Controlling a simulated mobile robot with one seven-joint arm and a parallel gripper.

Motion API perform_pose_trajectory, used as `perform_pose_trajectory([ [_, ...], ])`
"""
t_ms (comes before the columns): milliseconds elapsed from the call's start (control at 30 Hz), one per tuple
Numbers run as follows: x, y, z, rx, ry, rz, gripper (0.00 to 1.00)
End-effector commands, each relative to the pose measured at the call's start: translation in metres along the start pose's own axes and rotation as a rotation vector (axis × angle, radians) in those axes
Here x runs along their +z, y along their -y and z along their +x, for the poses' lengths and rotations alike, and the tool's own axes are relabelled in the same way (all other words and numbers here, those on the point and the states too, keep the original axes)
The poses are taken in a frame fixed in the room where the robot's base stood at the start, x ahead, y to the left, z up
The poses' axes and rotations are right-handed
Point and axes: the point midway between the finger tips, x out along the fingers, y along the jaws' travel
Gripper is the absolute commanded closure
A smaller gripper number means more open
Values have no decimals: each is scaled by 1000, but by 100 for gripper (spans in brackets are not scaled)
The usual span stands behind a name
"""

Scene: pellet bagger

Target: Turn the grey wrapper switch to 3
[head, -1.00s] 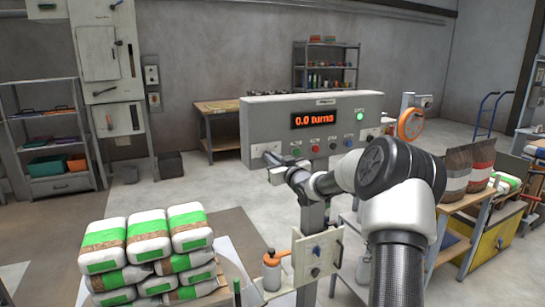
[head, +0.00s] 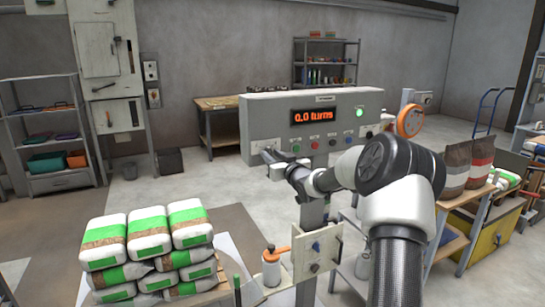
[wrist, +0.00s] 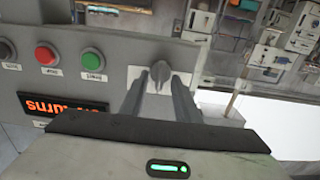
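The grey wrapper switch (wrist: 160,72) is a small grey knob on a white plate (wrist: 143,74) at the end of the control panel in the wrist view. My gripper (wrist: 160,84) is open, with one finger on each side of the knob. I cannot tell whether either finger touches it. The numbers around the knob are not readable. In the head view my gripper (head: 268,155) is at the left end of the grey panel (head: 272,112) and hides the switch. The panel's display (head: 313,116) reads 0.0 turns.
A green button (wrist: 93,59), a red button (wrist: 46,54) and a black knob (wrist: 6,49) sit beside the switch. Stacked bags (head: 145,236) stand at the front left. A post bracket with an orange-handled canister (head: 271,266) stands below the panel.

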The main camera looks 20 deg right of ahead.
Motion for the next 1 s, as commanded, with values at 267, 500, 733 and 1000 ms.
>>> perform_pose_trajectory([
  [267, -1, -1, -10, 1, 0, -1, 71],
  [500, -1, -2, -59, 3, 2, -2, 71],
  [733, -1, -1, -116, 2, 2, -3, 71],
  [1000, -1, -1, -163, 1, 1, -1, 71],
])
